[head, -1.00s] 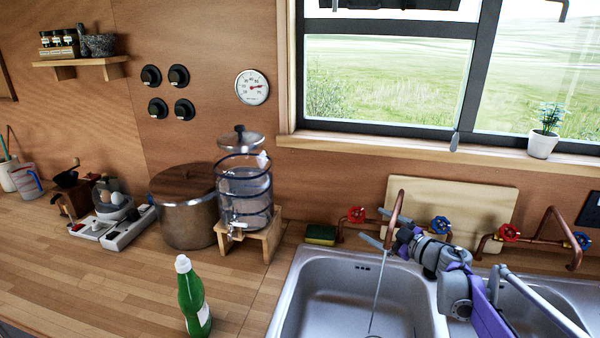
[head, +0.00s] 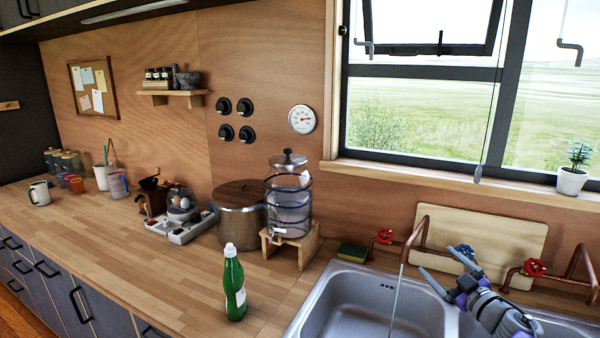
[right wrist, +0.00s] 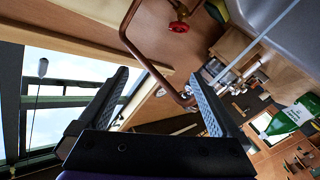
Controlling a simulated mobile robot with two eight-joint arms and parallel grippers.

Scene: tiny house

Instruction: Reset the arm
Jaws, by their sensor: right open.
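My right gripper (head: 440,267) is open and empty. It is above the sink's right side, in front of the cutting board and taps. In the right wrist view its two fingers (right wrist: 158,88) are spread wide with nothing between them touching. A copper tap (head: 424,230) stands left of it, with a thin water stream (head: 395,300) falling into the left basin. The copper pipe (right wrist: 150,65) also shows beyond the fingers in the right wrist view. My left gripper is in neither view.
The sink (head: 350,295) lies under the gripper. A green bottle (head: 234,285) stands on the counter left of it. A glass dispenser (head: 290,208) on a wooden stand and a metal pot (head: 240,218) stand behind. The window (head: 430,110) is at the back. Counter left of the bottle is clear.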

